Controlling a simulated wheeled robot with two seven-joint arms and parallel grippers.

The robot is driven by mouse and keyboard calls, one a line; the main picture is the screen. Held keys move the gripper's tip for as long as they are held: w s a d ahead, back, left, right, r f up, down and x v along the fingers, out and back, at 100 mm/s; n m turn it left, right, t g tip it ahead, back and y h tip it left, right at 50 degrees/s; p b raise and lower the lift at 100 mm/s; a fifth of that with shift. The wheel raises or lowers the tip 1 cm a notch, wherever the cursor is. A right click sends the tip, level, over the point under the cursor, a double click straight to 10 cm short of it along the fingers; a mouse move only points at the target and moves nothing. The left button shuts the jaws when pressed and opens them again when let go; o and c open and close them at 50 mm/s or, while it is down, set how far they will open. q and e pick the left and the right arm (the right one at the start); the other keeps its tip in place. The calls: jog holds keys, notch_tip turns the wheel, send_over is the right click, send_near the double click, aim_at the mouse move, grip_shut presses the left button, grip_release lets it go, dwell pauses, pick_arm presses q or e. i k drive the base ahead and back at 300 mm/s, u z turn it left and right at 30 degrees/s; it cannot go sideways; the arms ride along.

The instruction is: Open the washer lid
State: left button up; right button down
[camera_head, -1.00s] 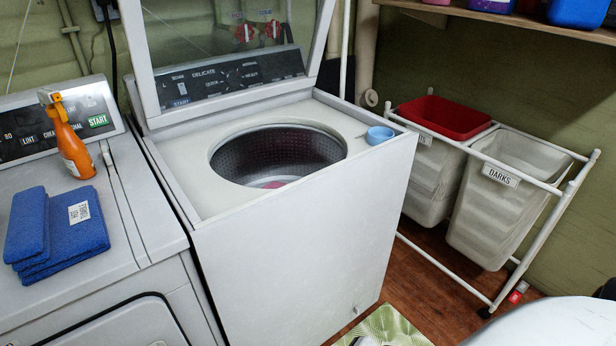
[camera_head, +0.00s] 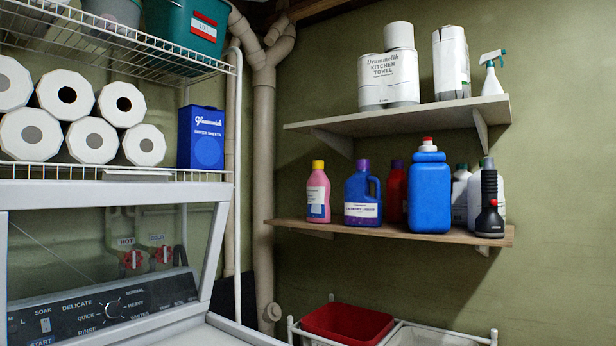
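The washer lid (camera_head: 208,258) stands raised at the lower left, upright, and I see the wall through its clear pane. The washer's control panel (camera_head: 112,308) shows through and below the pane, with a dial and printed labels. Only a strip of the washer's white top shows at the bottom edge; the drum opening is out of view. Neither of my grippers is in view.
A wooden shelf (camera_head: 390,234) on the right wall holds several bottles. A grey shelf (camera_head: 400,116) above holds kitchen towel rolls and a spray bottle. A wire rack (camera_head: 130,176) above the washer holds paper rolls. A red bin (camera_head: 347,322) sits low right.

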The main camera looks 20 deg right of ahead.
aim_at(141, 187)
jog(key=z, duration=1.3)
jog(key=i, duration=1.9)
jog(key=u, duration=3.6)
